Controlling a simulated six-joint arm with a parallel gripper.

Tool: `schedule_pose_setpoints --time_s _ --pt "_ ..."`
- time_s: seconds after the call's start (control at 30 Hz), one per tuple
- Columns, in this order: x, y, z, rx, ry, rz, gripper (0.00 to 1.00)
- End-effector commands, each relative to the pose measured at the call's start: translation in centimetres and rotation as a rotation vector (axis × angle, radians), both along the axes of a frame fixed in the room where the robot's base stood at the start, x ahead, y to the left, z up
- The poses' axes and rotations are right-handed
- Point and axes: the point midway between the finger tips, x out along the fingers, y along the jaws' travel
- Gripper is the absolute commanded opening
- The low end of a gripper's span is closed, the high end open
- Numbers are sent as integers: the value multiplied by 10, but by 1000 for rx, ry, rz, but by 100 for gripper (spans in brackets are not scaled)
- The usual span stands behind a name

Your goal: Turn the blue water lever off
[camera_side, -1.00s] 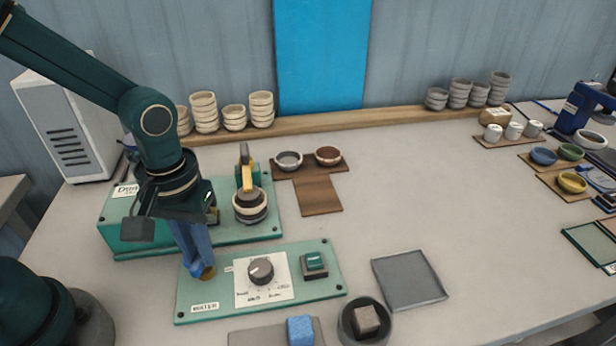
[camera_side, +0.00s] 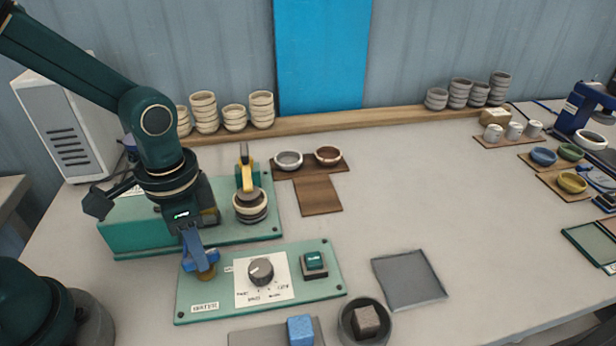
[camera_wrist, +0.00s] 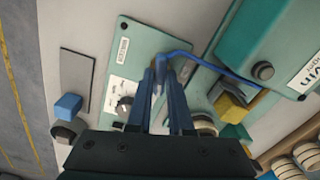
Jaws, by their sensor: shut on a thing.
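The green WATER panel (camera_side: 220,305) carries the blue lever (camera_side: 208,257) at its back left corner, over a brass-coloured pivot. My gripper (camera_side: 194,258) points down there and is shut on the lever. The blue fingers and blue lever overlap, so its exact angle is hard to read. In the wrist view my fingers (camera_wrist: 162,80) are close together, and a thin blue bar (camera_wrist: 215,68) runs right from their tips; I cannot tell whether all of it is lever.
A dark dial (camera_side: 261,270) and a green button (camera_side: 314,262) sit right of the lever. Behind is a green machine with a stacked bowl (camera_side: 249,208). The table's middle right is clear.

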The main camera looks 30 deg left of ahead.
Motion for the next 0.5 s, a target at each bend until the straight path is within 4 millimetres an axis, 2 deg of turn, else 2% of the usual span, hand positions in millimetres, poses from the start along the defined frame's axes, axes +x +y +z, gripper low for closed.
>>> schedule_pose_setpoints --time_s 0.2,0.5 --pt "0 0 1 0 0 -153 0" --pt "0 0 1 0 0 -273 0"
